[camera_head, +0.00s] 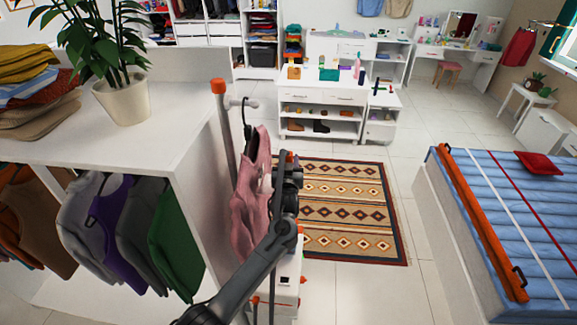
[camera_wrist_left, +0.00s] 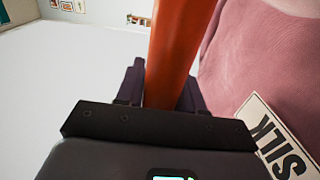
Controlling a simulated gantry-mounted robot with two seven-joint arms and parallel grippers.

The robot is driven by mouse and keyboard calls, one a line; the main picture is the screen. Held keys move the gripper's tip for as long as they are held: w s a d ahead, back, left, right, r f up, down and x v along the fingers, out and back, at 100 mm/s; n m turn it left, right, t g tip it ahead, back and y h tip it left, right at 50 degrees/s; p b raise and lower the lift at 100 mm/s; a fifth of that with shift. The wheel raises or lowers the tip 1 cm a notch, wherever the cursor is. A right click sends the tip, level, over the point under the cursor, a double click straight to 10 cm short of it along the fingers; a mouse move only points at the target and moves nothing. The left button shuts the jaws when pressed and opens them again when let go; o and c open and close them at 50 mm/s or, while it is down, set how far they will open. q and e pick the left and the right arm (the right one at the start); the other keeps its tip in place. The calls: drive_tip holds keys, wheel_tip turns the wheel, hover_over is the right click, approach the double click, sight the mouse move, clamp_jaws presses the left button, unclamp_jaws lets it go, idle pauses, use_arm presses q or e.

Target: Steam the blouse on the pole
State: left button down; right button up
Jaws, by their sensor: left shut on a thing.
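The pink blouse (camera_head: 250,200) hangs on a grey upright pole (camera_head: 228,125) with an orange cap, beside the white shelf unit. My left gripper (camera_head: 289,175) is close to the blouse's right side, partly in front of it. In the left wrist view my left gripper (camera_wrist_left: 160,88) is shut on an orange handle (camera_wrist_left: 178,45); its far end is out of view. The blouse (camera_wrist_left: 260,55) fills the right of that view, with a white SILK tag (camera_wrist_left: 275,140) in front. A white box-like unit (camera_head: 288,285) with orange parts stands low, partly behind my arm. My right gripper is not in view.
The white shelf unit (camera_head: 180,130) with hanging clothes and a potted plant (camera_head: 122,100) stands close on the left. A patterned rug (camera_head: 345,210) lies beyond. A blue bed-like surface (camera_head: 500,190) is at the right. Tiled floor is clear between.

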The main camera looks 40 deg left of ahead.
use_arm(q)
drive_tip(key=shift+w+a+f+b, duration=0.1)
drive_tip(key=shift+w+a+b, duration=0.1)
drive_tip(key=shift+w+b, duration=0.15)
drive_tip(key=shift+f+b, duration=2.55)
drive_tip(key=shift+f, duration=1.2)
drive_tip(key=shift+s+r+p, duration=0.15)
drive_tip(key=shift+p, duration=0.15)
drive_tip(key=shift+p+v, duration=0.8)
drive_tip(key=shift+v, duration=0.15)
drive_tip(key=shift+p+v, duration=1.2)
drive_tip(key=shift+v, duration=0.15)
drive_tip(key=p+v, duration=0.4)
drive_tip(key=v, duration=0.2)
drive_tip(key=shift+s+p, duration=0.35)
drive_tip(key=shift+s, duration=0.3)
